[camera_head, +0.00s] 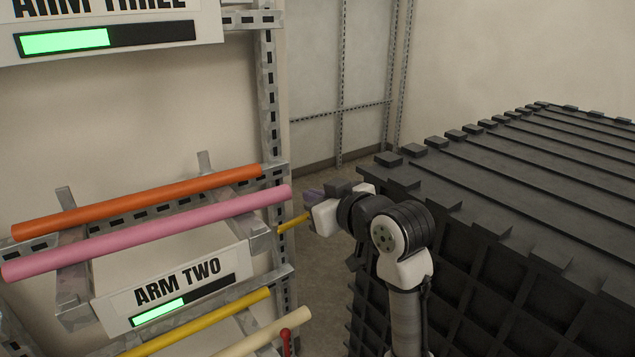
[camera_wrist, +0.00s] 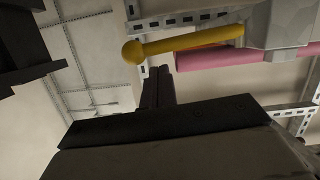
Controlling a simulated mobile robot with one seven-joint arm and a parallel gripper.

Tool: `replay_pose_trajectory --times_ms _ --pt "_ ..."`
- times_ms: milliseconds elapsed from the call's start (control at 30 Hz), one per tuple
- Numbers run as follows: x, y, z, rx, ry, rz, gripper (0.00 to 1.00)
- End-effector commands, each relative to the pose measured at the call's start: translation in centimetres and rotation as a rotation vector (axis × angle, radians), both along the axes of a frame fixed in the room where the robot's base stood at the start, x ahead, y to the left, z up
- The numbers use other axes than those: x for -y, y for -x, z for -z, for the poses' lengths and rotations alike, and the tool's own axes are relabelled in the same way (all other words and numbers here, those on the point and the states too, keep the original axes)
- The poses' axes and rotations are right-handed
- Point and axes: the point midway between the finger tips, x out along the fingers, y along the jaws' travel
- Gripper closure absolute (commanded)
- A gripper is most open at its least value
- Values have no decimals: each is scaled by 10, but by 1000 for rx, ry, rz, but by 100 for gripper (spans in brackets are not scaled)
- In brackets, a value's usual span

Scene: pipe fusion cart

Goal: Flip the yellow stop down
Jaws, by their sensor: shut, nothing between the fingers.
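The yellow stop (camera_head: 292,223) is a short rod that sticks out from the end of the ARM TWO bracket, sloping slightly up toward my gripper. In the wrist view the yellow stop (camera_wrist: 190,43) shows a round ball at its free end. My gripper (camera_head: 312,195) is beside that free end in the head view, and my wrist partly hides the ball there. In the wrist view my gripper's fingers (camera_wrist: 158,72) are together, with nothing between them. Their tips are close to the rod near the ball; I cannot tell whether they touch.
An orange pipe (camera_head: 140,200) and a pink pipe (camera_head: 150,232) lie on the ARM TWO brackets. Below are a yellow pipe (camera_head: 200,322), a cream pipe (camera_head: 262,333) and a red-tipped stop (camera_head: 286,338). A large black ribbed crate (camera_head: 520,200) stands close on my right.

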Motion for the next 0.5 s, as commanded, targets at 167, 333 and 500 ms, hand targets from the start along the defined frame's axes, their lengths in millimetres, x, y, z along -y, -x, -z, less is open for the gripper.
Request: replay_pose_trajectory --times_ms 167,333,500 --pt "5 5 9 0 0 1 100" --pt "5 6 11 0 0 0 100" --pt "5 6 11 1 1 0 100"
